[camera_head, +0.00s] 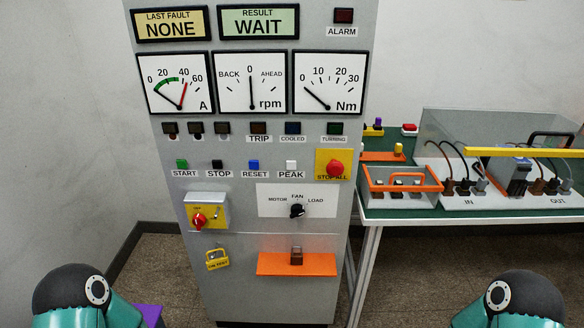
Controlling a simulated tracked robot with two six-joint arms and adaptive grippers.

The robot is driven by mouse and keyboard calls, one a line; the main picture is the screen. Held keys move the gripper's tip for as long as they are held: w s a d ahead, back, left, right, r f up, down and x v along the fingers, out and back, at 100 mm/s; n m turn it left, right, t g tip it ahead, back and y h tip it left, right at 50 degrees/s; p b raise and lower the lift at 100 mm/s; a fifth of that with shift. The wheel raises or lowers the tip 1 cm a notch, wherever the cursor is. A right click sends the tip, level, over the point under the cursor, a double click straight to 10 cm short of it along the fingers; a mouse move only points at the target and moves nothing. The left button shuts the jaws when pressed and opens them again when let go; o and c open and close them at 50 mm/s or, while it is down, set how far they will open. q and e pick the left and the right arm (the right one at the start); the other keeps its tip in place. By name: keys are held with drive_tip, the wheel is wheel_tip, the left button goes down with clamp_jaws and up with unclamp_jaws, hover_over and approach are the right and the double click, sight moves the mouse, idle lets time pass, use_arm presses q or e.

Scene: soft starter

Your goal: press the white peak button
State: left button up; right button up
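Parts of my two arms show at the bottom left and bottom right corners, well below and apart from the button. Neither gripper shows in the picture.
Right of the peak button is the red stop-all knob (335,168) on a yellow plate. Below are a selector (297,210), a red switch (199,220) and a projecting orange shelf (297,264). A bench (470,213) with wired equipment stands at right. The space before the cabinet is clear.

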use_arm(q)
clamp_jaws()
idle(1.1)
